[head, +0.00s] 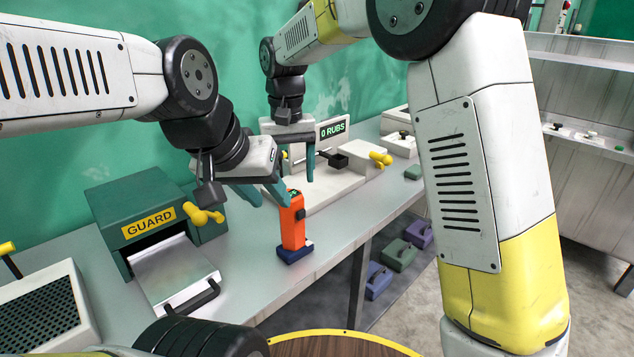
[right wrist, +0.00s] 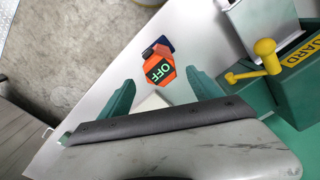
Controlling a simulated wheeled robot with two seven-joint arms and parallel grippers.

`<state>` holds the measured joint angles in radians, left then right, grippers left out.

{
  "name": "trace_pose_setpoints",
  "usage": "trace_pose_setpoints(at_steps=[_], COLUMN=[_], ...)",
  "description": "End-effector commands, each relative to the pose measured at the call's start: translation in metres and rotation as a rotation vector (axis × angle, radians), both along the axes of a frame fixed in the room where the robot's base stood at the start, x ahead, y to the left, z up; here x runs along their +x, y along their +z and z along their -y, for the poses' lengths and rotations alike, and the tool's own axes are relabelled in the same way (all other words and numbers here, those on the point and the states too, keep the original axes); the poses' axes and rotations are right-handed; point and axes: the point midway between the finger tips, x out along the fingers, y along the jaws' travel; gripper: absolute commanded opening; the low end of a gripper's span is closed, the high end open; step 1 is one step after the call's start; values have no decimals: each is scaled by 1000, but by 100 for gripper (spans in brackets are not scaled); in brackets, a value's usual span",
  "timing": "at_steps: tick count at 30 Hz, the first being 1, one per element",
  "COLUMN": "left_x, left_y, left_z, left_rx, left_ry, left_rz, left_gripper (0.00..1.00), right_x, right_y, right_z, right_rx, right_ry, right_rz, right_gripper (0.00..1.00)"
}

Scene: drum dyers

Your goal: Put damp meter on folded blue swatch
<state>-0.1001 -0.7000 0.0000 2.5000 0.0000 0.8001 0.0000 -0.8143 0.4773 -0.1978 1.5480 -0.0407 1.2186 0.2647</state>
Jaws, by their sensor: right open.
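The orange damp meter (head: 293,226) stands upright near the bench's front edge, on a dark blue pad that looks like the folded blue swatch (head: 297,253). In the right wrist view the meter (right wrist: 160,72) shows a display reading OFF, and part of the blue swatch (right wrist: 166,43) shows beyond it. My right gripper (head: 297,168) is open, fingers down, above and behind the meter; its fingers (right wrist: 162,95) are apart with nothing between them. My left gripper (head: 264,196) looks open and empty; its fingertips appear beside the meter's top, but contact cannot be told.
A green GUARD box (head: 145,215) with a yellow knob and metal tray stands left on the bench (head: 245,290). A white tester (head: 333,185) reading 0 RUBS stands behind the meter. Several coloured cases (head: 399,255) sit below. A shelf unit (head: 590,150) is at right.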

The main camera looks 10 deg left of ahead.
Motion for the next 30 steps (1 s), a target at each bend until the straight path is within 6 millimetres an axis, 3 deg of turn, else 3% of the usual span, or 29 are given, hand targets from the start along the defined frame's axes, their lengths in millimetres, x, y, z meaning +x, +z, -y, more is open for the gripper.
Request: trace_pose_setpoints(at_steps=[4, 7, 11, 14, 21, 25, 30], left_x=[0, 0, 0, 0, 0, 0, 0], left_y=[0, 0, 0, 0, 0, 0, 0], left_z=[0, 0, 0, 0, 0, 0, 0], left_rx=[0, 0, 0, 0, 0, 0, 0], left_ry=[0, 0, 0, 0, 0, 0, 0], left_rz=[0, 0, 0, 0, 0, 0, 0], left_gripper=[36, 36, 36, 36, 36, 36, 36], right_x=[0, 0, -6, -20, -78, -117, -156], right_y=[3, 11, 34, 54, 77, 76, 64], right_z=[2, 15, 62, 110, 209, 247, 276], right_rx=[1, 23, 89, 156, 269, 294, 295], right_ry=[-2, -16, -59, -102, -199, -249, -297], right_rz=[1, 8, 38, 84, 236, 337, 446], right_gripper=[74, 74, 74, 74, 74, 74, 74])
